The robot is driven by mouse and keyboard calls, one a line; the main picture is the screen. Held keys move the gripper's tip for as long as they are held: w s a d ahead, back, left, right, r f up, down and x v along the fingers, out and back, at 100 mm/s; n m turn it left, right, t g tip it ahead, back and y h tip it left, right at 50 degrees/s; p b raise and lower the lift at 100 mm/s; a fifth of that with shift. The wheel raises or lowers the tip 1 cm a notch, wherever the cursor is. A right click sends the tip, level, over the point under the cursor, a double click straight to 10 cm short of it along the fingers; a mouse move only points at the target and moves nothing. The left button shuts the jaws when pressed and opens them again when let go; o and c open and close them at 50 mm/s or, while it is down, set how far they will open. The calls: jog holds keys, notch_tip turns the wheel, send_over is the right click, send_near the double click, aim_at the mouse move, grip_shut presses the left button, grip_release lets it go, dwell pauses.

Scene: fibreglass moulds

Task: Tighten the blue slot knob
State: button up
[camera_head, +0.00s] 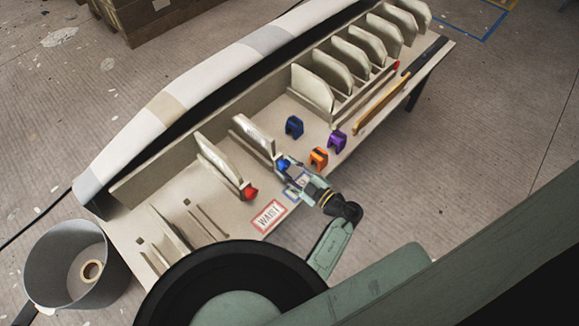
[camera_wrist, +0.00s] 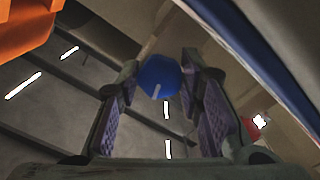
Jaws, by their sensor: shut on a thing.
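The blue slot knob (camera_head: 284,164) is at the near end of an upright pale panel (camera_head: 254,136) on the bench. In the wrist view the knob (camera_wrist: 158,76) is a round blue ball with a short pale mark, between the two fingers. My gripper (camera_head: 289,169) is shut on it, one finger on each side. The gripper also shows in the wrist view (camera_wrist: 157,88), its ribbed purple-grey pads facing each other. The fingers partly hide the knob in the head view.
A red knob (camera_head: 250,192) ends the neighbouring panel on the left. Blue (camera_head: 294,127), orange (camera_head: 319,158) and purple (camera_head: 337,140) clamps stand to the right. A red-bordered card (camera_head: 269,216) lies on the bench (camera_head: 228,214). A grey bucket (camera_head: 48,262) stands on the floor.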

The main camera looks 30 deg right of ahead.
jog(key=m, duration=0.5)
jog(key=shift+m, duration=0.3)
jog(key=m, duration=0.5)
jog(key=shift+a, duration=0.15)
jog(key=m, duration=0.5)
jog(key=shift+s+a+m, duration=0.1)
jog(key=shift+m, duration=2.5)
jog(key=o, duration=1.2)
jog(key=shift+c, duration=0.2)
jog(key=shift+s, duration=0.1)
